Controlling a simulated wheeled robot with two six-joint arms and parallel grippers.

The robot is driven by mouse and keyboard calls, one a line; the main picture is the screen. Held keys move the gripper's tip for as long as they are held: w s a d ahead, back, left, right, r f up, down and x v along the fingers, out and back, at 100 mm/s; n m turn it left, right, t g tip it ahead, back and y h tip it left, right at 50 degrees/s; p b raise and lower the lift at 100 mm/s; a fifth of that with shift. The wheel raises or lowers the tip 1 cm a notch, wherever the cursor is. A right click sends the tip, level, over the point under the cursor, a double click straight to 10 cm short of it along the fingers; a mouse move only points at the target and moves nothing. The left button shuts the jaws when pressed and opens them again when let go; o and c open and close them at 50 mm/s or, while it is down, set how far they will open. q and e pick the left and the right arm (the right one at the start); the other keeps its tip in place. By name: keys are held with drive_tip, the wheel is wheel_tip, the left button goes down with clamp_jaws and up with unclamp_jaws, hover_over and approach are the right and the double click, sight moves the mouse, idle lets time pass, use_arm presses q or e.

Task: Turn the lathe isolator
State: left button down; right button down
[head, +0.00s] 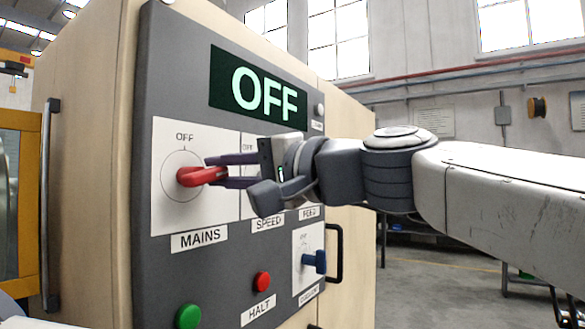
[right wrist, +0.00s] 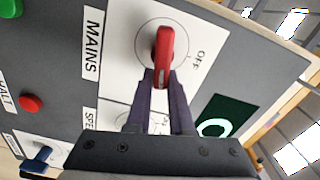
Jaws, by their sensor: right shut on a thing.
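The red MAINS handle (head: 203,176) sits on a round white dial with an OFF mark above it, on the grey panel (head: 170,80). It also shows in the right wrist view (right wrist: 165,45), where its near end lies between the fingers. My right gripper (head: 222,171) reaches in from the right and is shut on the red handle with its dark purple fingers. In the right wrist view the fingers (right wrist: 160,98) flank the handle's end. The display (head: 262,90) above reads OFF. My left gripper is not in view.
A SPEED plate beside the dial is partly hidden behind my right gripper. Lower on the panel are a blue handle (head: 315,262), a red HALT button (head: 262,281) and a green button (head: 188,316). A black door handle (head: 335,253) stands to the right.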

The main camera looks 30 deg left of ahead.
drive_tip(key=shift+w+f+m, duration=0.1)
drive_tip(key=shift+f+m, duration=0.1)
drive_tip(key=shift+m, duration=0.45)
drive_tip(key=shift+f+m, duration=0.15)
drive_tip(key=shift+m, duration=0.5)
drive_tip(key=c, duration=0.8)
unclamp_jaws()
drive_tip(key=shift+d, duration=0.1)
drive_tip(key=d+b, duration=0.1)
drive_tip(key=d, duration=0.9)
drive_tip(key=shift+s+d+b, duration=0.2)
drive_tip(key=shift+s+b, duration=0.2)
drive_tip(key=shift+s, duration=0.05)
drive_tip(key=shift+f, duration=0.1)
